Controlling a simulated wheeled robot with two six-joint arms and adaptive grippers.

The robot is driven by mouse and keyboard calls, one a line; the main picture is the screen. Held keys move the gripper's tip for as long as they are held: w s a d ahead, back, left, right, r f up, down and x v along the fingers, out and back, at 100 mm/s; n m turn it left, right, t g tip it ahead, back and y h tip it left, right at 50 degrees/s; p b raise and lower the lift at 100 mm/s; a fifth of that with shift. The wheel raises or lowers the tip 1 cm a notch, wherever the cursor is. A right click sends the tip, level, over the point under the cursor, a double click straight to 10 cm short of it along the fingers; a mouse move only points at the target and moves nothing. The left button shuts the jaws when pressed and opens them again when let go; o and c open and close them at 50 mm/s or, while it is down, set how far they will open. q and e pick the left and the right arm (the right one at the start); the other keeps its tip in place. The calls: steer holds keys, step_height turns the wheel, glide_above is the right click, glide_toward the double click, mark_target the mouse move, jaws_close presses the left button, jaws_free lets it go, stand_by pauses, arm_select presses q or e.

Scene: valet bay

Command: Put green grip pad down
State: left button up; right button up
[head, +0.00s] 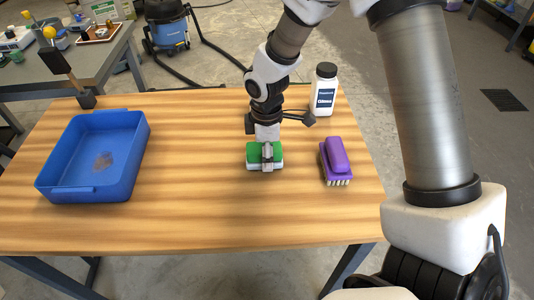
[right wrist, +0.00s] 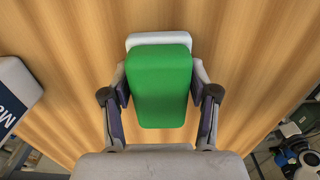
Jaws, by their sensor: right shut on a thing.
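The green grip pad (head: 253,150) has a green top and a white layer below it, seen over the middle of the wooden table. It also shows in the right wrist view (right wrist: 160,85), between the two fingers. My right gripper (head: 267,157) is shut on the pad, with a finger on each side of it. The pad is at or just above the table top; I cannot tell whether it touches. My left gripper is not in view.
A purple brush (head: 336,160) lies right of the pad. A white bottle (head: 323,92) stands behind it. A blue tray (head: 122,178) is at the table's left. The wooden table (head: 220,215) is clear in front and between tray and pad.

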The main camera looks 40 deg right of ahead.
steer(key=shift+f, duration=0.15)
steer(key=o, duration=1.2)
step_height(320, 180, up, 12)
steer(key=shift+r+p, duration=0.2)
steer(key=shift+p, duration=1)
